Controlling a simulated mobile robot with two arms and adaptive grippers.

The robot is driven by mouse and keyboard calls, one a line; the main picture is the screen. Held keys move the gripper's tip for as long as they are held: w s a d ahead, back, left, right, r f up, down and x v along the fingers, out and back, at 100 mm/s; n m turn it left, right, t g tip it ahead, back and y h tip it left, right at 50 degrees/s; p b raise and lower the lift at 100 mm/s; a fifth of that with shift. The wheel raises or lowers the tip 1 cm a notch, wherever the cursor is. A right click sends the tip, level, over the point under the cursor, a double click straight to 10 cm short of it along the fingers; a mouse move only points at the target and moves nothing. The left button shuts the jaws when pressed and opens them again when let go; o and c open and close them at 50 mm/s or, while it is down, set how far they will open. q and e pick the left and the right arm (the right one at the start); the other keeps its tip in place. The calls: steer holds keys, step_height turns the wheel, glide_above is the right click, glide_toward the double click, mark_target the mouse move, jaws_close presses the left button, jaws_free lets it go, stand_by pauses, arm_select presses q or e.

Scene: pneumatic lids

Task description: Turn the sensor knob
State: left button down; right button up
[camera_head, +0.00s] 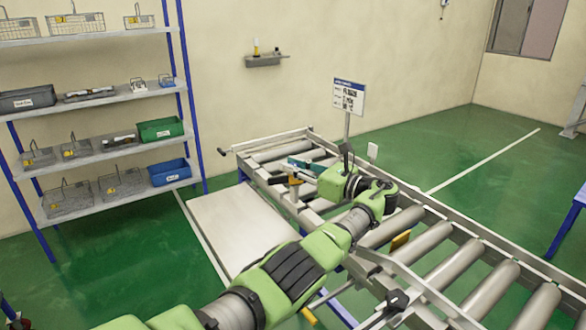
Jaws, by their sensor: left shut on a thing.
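My left arm reaches from the bottom left over the roller conveyor. My right gripper is not in view.
The roller conveyor (453,266) runs from the back left to the lower right. A sign (349,97) stands on a post behind it. A shelf rack (103,92) with baskets and bins stands at left. A pale platform (240,235) lies beside the conveyor. Green floor is open behind.

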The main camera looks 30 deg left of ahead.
arm_select(q)
steer(key=shift+r, duration=0.1)
steer(key=c, duration=1.8)
jaws_free()
steer(key=shift+a, duration=0.1)
steer(key=d, duration=0.7)
steer(key=shift+s+d, duration=0.15)
steer(key=shift+d, duration=0.1)
